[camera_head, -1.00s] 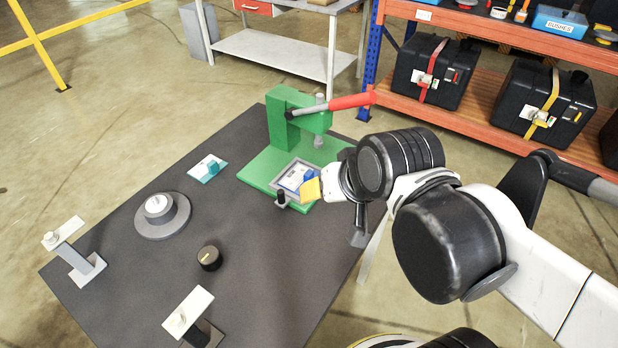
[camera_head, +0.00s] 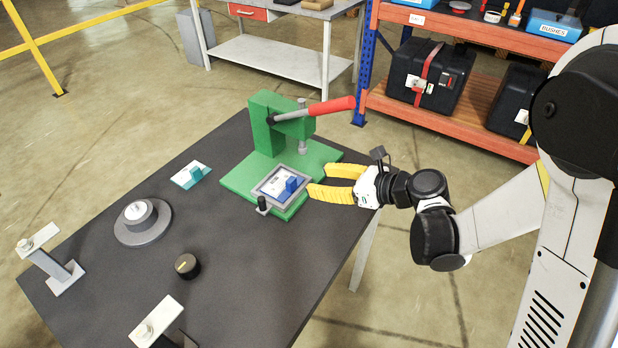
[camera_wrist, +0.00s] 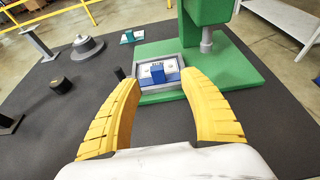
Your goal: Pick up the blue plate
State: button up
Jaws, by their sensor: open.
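The blue plate (camera_head: 289,186) has a raised blue block and a white printed face. It lies in a grey square frame (camera_head: 262,196) on the base of a green press. In the wrist view the blue plate (camera_wrist: 158,76) shows ahead, between and beyond the fingertips. My gripper (camera_head: 322,180) has yellow fingers that are open and empty. It is just right of the grey frame, apart from the plate. The wrist view shows both fingers of my gripper (camera_wrist: 163,88) spread wide.
The green press (camera_head: 266,140) has a red-handled lever (camera_head: 330,106) above the frame. A black knob (camera_head: 262,205) stands at the frame's near corner. A teal plate (camera_head: 190,176), a grey round stand (camera_head: 143,222) and a black dial (camera_head: 187,266) are on the dark table (camera_head: 250,270).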

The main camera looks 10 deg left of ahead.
aim_at(293, 180)
jog(key=b+x, duration=0.1)
jog(key=x, duration=0.4)
jog(key=shift+a+f+b, duration=0.15)
jog(key=shift+a+b, duration=0.15)
jog(key=x, duration=0.1)
jog(key=b+x, duration=0.1)
jog(key=x, duration=0.1)
jog(key=b+x, duration=0.1)
jog(key=shift+s+a+f, duration=0.15)
jog(key=shift+s+f, duration=0.1)
jog(key=shift+f, duration=0.25)
jog(key=shift+w+a+b, duration=0.1)
jog(key=shift+a+b, duration=0.2)
grip_shut()
